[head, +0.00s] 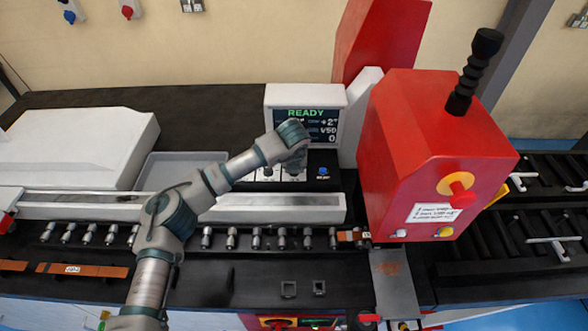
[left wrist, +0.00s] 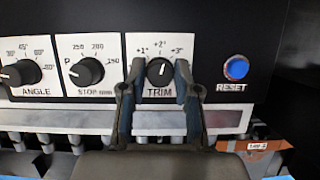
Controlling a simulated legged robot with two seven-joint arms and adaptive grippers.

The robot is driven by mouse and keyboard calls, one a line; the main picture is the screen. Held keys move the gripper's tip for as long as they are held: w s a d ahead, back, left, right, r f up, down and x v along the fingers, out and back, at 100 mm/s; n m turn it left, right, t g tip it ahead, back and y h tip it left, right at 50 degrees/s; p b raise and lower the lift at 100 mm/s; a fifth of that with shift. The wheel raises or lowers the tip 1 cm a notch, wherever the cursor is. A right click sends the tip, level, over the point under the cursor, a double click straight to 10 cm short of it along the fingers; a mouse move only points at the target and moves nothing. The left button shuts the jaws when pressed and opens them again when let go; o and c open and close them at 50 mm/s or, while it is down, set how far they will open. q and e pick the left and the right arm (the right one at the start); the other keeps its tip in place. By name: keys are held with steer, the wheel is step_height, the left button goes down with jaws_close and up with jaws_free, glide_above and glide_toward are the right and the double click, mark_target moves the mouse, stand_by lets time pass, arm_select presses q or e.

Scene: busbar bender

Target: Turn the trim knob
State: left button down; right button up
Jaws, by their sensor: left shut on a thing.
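The trim knob (left wrist: 159,71) is a dark round knob on a white plate, with its white pointer up, near the +2° mark. The left gripper (left wrist: 159,80) has one finger on each side of the knob and is shut on it. In the head view, my left arm reaches across to the control panel and its wrist hides the trim knob; part of the gripper (head: 295,162) shows below the wrist. The display (head: 305,116) behind it reads READY with +2° on it. My right gripper is in neither view.
The stop knob (left wrist: 85,72) and angle knob (left wrist: 20,73) sit left of the trim knob, and the blue reset button (left wrist: 236,68) to its right. A red machine head (head: 425,150) stands right of the panel. A conveyor rail (head: 270,208) runs in front.

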arm_select(q)
steer(key=m, duration=0.1)
steer(key=m+b, duration=0.1)
steer(key=shift+f+m+h, duration=0.25)
steer(key=shift+m+h, duration=0.05)
steer(key=shift+h, duration=0.1)
steer(key=shift+a+m+h+b, duration=0.1)
steer(key=shift+m+h+b, duration=0.25)
steer(key=shift+m, duration=0.25)
steer(key=shift+m+g+h, duration=0.25)
steer(key=shift+m+g, duration=0.15)
steer(key=shift+m, duration=0.5)
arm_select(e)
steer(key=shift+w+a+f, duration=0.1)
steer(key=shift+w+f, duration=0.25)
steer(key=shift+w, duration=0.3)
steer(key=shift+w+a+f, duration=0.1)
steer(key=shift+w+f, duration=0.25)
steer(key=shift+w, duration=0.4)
arm_select(q)
steer(key=c, duration=0.8)
jaws_free()
steer(key=shift+w+r, duration=0.1)
steer(key=shift+c, duration=0.2)
steer(key=v, duration=1.2)
